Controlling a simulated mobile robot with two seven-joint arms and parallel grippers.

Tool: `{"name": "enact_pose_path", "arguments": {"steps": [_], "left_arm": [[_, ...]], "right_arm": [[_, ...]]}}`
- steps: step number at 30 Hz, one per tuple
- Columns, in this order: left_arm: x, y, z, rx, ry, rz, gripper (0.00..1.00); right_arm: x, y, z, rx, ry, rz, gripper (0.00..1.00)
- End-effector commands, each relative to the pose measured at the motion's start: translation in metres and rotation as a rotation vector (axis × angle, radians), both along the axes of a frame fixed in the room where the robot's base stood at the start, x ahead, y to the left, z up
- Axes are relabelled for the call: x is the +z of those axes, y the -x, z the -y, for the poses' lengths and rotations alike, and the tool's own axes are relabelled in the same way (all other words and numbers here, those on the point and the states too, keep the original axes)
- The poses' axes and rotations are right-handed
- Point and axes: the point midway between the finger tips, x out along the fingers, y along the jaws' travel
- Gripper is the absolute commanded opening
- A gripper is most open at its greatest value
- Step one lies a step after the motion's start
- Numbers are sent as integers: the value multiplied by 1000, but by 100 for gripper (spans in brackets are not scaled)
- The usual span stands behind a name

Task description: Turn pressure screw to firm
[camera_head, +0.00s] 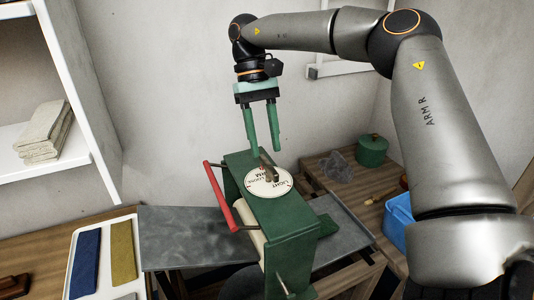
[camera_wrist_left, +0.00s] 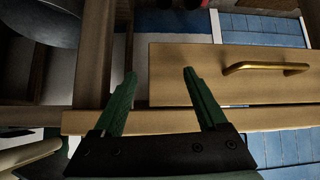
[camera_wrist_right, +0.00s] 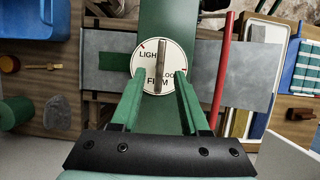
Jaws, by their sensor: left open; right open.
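The pressure screw (camera_wrist_right: 157,50) is a brownish bar handle standing over a round white dial (camera_head: 283,187) on top of the green press (camera_head: 291,216). In the right wrist view the dial reads LIGHT at left, LOOSE at right and FIRM towards the gripper. The bar lies lengthwise between LIGHT and LOOSE, its near end over FIRM; which end is the pointer I cannot tell. My right gripper (camera_head: 264,147) is open, pointing down just above the screw, apparently not touching it. My left gripper (camera_wrist_left: 160,73) is open and empty, facing a wooden drawer front (camera_wrist_left: 222,75).
A red lever (camera_head: 221,197) sticks out on the press's left side. A grey bed plate (camera_head: 188,240) runs under the press. A white tray with blue and yellow cloths (camera_head: 123,250) lies at left. A green pot (camera_head: 371,151) and a blue bin (camera_head: 398,219) stand at right.

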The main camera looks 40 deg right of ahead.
Motion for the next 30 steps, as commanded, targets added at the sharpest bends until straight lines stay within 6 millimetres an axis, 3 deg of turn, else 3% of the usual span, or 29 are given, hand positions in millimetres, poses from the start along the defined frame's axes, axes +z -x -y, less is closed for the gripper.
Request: {"name": "enact_pose_path", "arguments": {"steps": [9, 30], "left_arm": [[4, 0, 0, 0, 0, 0, 75], [4, 0, 0, 0, 0, 0, 75]], "right_arm": [[33, -13, 4, -1, 0, -1, 45], [37, -14, 4, 0, 0, -1, 45]]}}
